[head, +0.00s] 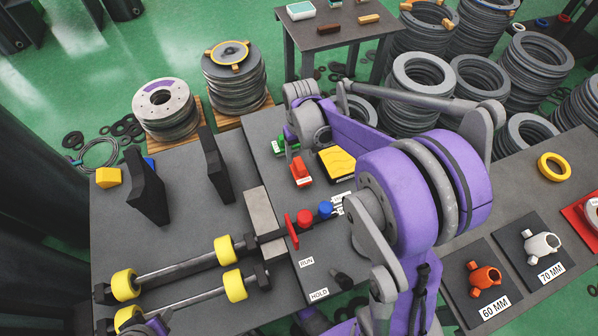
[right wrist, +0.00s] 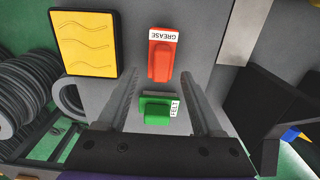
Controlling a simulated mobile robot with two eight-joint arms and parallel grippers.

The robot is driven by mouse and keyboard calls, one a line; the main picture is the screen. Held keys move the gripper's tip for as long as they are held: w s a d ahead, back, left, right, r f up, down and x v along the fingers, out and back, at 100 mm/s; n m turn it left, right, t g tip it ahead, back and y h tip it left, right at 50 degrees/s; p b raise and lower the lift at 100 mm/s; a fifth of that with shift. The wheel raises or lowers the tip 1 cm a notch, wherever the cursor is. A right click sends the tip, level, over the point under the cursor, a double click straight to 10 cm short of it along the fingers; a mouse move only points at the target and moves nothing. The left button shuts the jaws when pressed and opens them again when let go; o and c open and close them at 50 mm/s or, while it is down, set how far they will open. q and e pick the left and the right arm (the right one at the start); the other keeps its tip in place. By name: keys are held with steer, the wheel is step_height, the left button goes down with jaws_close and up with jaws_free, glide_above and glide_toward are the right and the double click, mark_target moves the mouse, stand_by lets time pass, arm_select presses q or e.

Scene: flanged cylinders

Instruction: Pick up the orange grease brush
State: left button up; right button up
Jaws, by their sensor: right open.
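The orange grease brush (head: 301,172) lies on the dark table in the head view, left of the yellow pad. In the right wrist view the orange brush (right wrist: 161,57), with its white GREASE label, lies just beyond my fingertips. My right gripper (right wrist: 158,80) is open and empty above the table, its fingers spread on either side of the green felt brush (right wrist: 156,111). The fingers look apart from both brushes. In the head view my right arm hides most of that gripper. Only a purple and grey part of mine shows at the bottom left; my left gripper is not visible.
The yellow pad (head: 337,162) lies right of the orange brush. Red and blue knobs (head: 325,208) stand nearer on the table. Rods with yellow rollers (head: 233,285) are at the left front. Stacks of rings (head: 234,85) stand behind. A grey block (head: 265,214) lies left.

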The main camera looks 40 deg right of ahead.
mark_target(300, 164)
step_height(300, 164, down, 5)
steer(key=shift+a+f+b, duration=0.1)
steer(key=shift+f+b, duration=0.1)
steer(key=shift+b, duration=0.7)
steer(key=shift+r, duration=0.1)
jaws_close()
